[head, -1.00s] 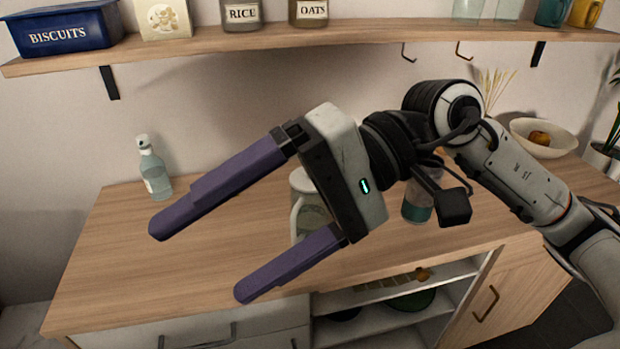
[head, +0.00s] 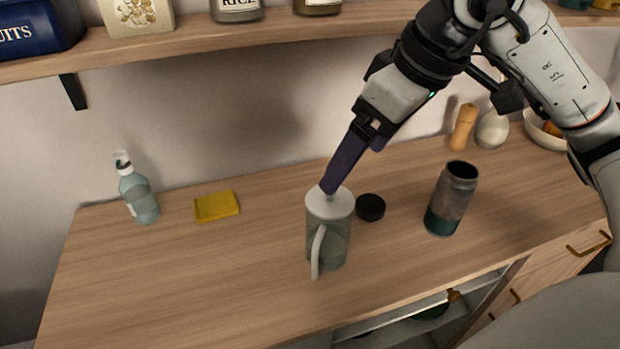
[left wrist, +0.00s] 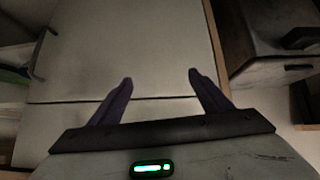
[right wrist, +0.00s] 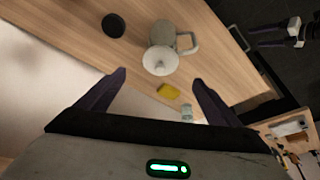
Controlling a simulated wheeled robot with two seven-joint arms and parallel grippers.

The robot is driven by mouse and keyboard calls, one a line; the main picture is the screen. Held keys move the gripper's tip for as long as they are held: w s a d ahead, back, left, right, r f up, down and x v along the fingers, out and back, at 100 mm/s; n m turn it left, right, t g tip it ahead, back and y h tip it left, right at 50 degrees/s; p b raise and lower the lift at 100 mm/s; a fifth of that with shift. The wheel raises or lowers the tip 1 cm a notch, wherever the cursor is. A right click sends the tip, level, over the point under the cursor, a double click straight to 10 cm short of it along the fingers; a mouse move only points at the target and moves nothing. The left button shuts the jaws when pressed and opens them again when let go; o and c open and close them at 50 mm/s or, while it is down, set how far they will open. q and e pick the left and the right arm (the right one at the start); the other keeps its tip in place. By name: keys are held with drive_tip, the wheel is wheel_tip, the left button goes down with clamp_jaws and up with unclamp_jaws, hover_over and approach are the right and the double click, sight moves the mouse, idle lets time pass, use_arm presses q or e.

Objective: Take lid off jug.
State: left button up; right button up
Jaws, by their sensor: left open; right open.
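The jug (head: 328,240) is a grey-green see-through vessel with a pale handle, upright on the wooden counter. Its white lid (head: 318,206) is on top, with a small knob partly hidden by my finger. My right gripper (head: 334,180) comes down at a tilt, its purple fingers just above the lid in the head view. In the right wrist view the lid (right wrist: 160,62) lies ahead of the open, empty fingers (right wrist: 158,77); I cannot tell whether they touch it. My left gripper (left wrist: 160,76) is open and empty before pale cabinet fronts, outside the head view.
A black round cap (head: 370,207) lies right of the jug, near a grey and teal flask (head: 451,200). A shelf (head: 200,35) runs above. The counter's front left is clear.

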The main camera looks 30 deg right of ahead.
sight(343, 206)
drive_tip(key=shift+w+a+f, duration=0.15)
drive_tip(key=shift+w+f, duration=0.7)
drive_tip(key=shift+f, duration=0.3)
drive_tip(key=shift+a+f, duration=0.15)
drive_tip(key=shift+f, duration=0.7)
drive_tip(key=shift+w+f, duration=0.1)
drive_tip(key=shift+f, duration=0.15)
drive_tip(key=x, duration=0.2)
drive_tip(key=p+x, duration=0.1)
drive_tip(key=x, duration=0.2)
drive_tip(key=shift+w+a, duration=0.2)
drive_tip(key=shift+w, duration=0.15)
use_arm(q)
drive_tip(key=shift+s+r, duration=0.2)
drive_tip(key=shift+r, duration=0.15)
use_arm(e)
drive_tip(key=c, duration=1.1)
